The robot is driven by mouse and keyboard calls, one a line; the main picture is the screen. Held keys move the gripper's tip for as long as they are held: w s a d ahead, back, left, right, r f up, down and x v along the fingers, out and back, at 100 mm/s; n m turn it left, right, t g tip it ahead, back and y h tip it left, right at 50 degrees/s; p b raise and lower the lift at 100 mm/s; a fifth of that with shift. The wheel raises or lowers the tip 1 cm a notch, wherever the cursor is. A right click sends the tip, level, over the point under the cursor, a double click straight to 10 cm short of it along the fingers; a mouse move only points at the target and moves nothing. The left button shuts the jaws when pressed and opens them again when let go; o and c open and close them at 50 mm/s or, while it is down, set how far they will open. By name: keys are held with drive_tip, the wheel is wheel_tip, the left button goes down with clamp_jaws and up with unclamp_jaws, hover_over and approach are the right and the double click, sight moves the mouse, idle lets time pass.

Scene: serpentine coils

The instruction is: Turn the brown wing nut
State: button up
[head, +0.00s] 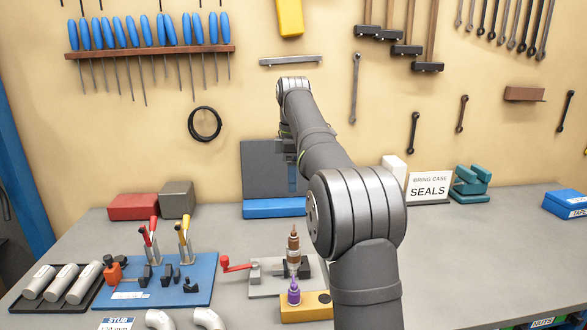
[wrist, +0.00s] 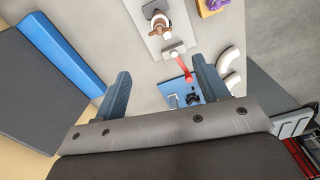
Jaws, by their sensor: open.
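The brown wing nut (head: 293,241) sits on top of an upright fitting on a light grey base plate (head: 262,289) on the bench. It also shows near the top of the wrist view (wrist: 160,22), beyond my fingertips. My gripper (wrist: 161,66) is open, with its two blue-grey fingers wide apart and nothing between them. In the head view my gripper (head: 291,178) is partly hidden by my arm. It hangs behind the wing nut and higher, clear of it.
A red-handled crank (head: 236,266) sticks out left of the fitting. A yellow block with a purple knob (head: 294,291) stands in front. A blue board with toggle clamps (head: 192,268) lies to the left. A dark panel with a blue base (head: 273,208) stands behind.

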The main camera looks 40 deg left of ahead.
sight(294, 227)
drive_tip(key=shift+r, duration=0.95)
drive_tip(key=shift+f, duration=0.1)
wheel_tip(294, 227, down, 17)
drive_tip(key=shift+f, duration=0.1)
idle(0.4)
